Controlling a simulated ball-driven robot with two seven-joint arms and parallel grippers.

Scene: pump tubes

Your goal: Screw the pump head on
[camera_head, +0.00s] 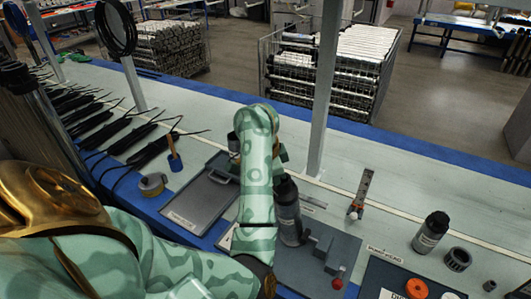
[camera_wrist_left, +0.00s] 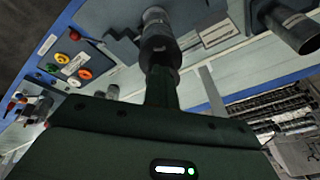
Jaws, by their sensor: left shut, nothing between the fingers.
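A dark grey pump cylinder (camera_head: 289,222) stands upright in a grey fixture plate (camera_head: 318,262) at the middle of the bench. Its upper end has a darker, narrower section, and I cannot tell where the pump head meets the tube. My left gripper (camera_head: 283,168) is mostly hidden behind my green forearm, close above the cylinder's top. In the left wrist view the narrow fingers (camera_wrist_left: 161,74) are shut and empty, with their tips at the end of the cylinder (camera_wrist_left: 160,38). Whether they touch it is unclear. My right gripper is not in view.
A shallow grey tray (camera_head: 205,200) lies left of the fixture. To the right are a black-capped bottle (camera_head: 430,232), a dark ring (camera_head: 457,259) and an orange ring (camera_head: 416,288). A post (camera_head: 325,90) rises behind the fixture.

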